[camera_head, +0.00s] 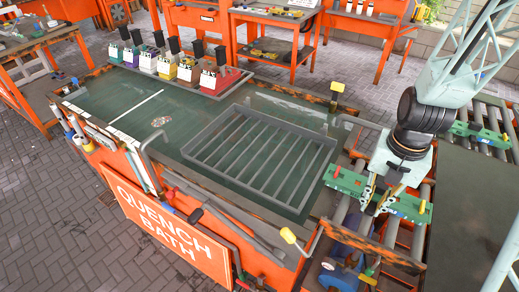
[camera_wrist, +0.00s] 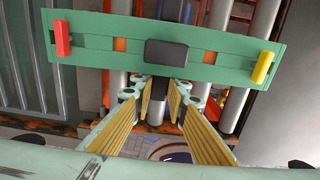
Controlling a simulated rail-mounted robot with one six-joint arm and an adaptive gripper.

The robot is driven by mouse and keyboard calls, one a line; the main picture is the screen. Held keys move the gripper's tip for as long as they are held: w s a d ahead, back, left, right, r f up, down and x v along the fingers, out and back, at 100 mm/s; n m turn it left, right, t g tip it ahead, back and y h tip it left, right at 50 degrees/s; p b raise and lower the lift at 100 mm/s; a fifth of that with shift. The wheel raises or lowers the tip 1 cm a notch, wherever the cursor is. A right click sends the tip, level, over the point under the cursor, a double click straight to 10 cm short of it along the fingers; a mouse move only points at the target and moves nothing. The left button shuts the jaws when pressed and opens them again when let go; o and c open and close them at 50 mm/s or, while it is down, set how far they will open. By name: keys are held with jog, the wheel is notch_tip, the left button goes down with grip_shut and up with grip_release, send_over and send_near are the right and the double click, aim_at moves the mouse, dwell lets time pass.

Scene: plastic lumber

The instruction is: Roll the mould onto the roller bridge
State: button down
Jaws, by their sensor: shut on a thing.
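A green bar with a red peg at one end and a yellow peg at the other, seemingly the end of the mould (camera_head: 345,181), lies across steel rollers at the right of the bath. In the wrist view the green bar (camera_wrist: 105,38) spans the top, with a black block at its middle. My gripper (camera_head: 376,200) reaches down at the bar's middle. In the wrist view its yellow-padded fingers (camera_wrist: 158,92) close around a dark piece below the block; the contact is partly hidden. The roller bridge, seemingly the rollers (camera_head: 390,231) under the bar, is partly covered.
The quench bath (camera_head: 140,110) with a grey rack (camera_head: 262,160) lies left of the rollers. Another green bar with pegs (camera_head: 480,132) lies on rollers at the right. Coloured containers (camera_head: 188,72) line the bath's back edge. A blue device (camera_head: 340,276) sits low at the front.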

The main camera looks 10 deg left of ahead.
aim_at(396, 222)
jog(key=shift+s+d+f, duration=0.1)
jog(key=shift+d, duration=0.5)
jog(key=shift+s+d+b, duration=0.1)
jog(key=shift+s+d, duration=0.2)
jog(key=shift+d, duration=0.55)
jog(key=shift+s+d+b, duration=0.15)
jog(key=shift+s+d, duration=0.15)
jog(key=shift+d, duration=0.5)
jog(key=shift+s+d+b, duration=0.1)
jog(key=shift+s+d, duration=0.2)
jog(key=shift+d, duration=0.55)
jog(key=shift+s+d, duration=0.1)
jog(key=shift+d, duration=0.1)
jog(key=shift+s+d, duration=0.1)
jog(key=shift+d, duration=0.05)
jog(key=shift+s+d, duration=0.1)
jog(key=shift+d, duration=0.2)
jog(key=c, duration=2.5)
grip_release()
jog(key=shift+o, duration=0.4)
